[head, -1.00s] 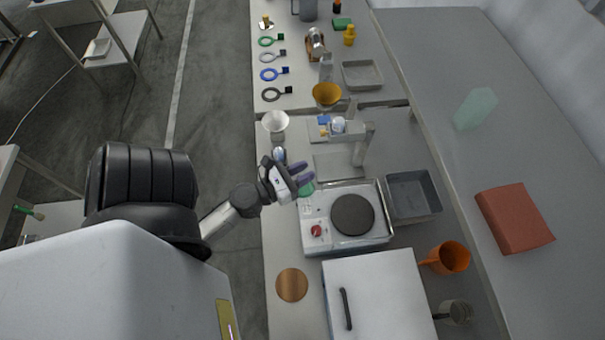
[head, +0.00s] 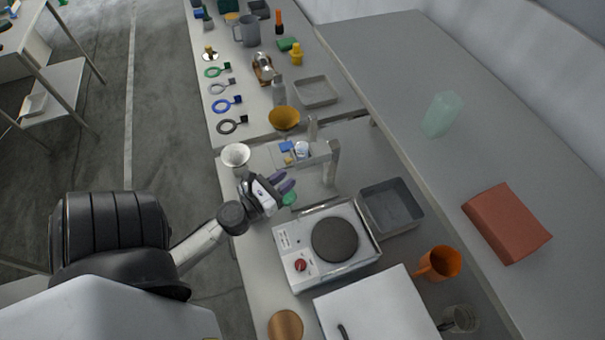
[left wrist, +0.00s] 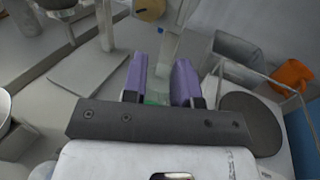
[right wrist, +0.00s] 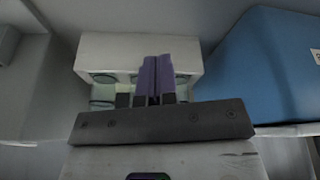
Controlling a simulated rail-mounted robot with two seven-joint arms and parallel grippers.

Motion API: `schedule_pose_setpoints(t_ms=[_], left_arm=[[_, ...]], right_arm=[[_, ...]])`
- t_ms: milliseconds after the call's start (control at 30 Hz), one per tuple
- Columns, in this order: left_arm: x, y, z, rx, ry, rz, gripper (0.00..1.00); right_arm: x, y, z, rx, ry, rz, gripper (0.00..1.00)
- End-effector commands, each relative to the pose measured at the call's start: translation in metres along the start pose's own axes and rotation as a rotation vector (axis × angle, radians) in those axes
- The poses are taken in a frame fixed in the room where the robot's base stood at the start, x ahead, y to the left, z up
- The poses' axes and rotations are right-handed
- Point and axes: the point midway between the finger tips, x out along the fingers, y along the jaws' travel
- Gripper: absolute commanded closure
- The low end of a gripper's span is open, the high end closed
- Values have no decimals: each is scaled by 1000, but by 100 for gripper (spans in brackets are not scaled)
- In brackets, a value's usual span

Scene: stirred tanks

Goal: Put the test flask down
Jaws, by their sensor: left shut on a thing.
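My left gripper (head: 284,187) is above the bench, between the white funnel and the hotplate. It is shut on a mostly clear thing with green at it, which I take for the test flask (head: 289,199). In the left wrist view the purple fingers (left wrist: 162,75) stand apart around the glass, and a bit of green (left wrist: 152,101) shows low between them. The flask's outline and base are hidden, so I cannot tell whether it touches the bench. My right gripper (right wrist: 156,80) has its purple fingers together, empty, and shows only in the right wrist view.
The hotplate (head: 335,240) stands right of my left gripper, with a grey tray (head: 391,206) beyond it. A white funnel (head: 235,155) and a stand (head: 330,163) are close behind. An orange mug (head: 440,263) is farther right. A white rack (right wrist: 130,50) faces the right gripper.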

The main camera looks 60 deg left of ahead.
Motion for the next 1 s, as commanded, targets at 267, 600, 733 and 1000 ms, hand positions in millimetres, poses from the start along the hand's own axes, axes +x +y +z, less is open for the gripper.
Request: schedule_pose_setpoints(t_ms=[267,600,733,1000], left_arm=[[34,0,-17,0,-1,0,100],[52,0,-27,0,-1,0,100],[64,0,-41,0,-1,0,100],[68,0,-43,0,0,0,100]], right_arm=[[2,2,1,-7,-1,6,100],[4,0,1,0,-1,0,100],[11,-1,3,2,0,-2,100],[11,-2,3,5,-1,-4,100]])
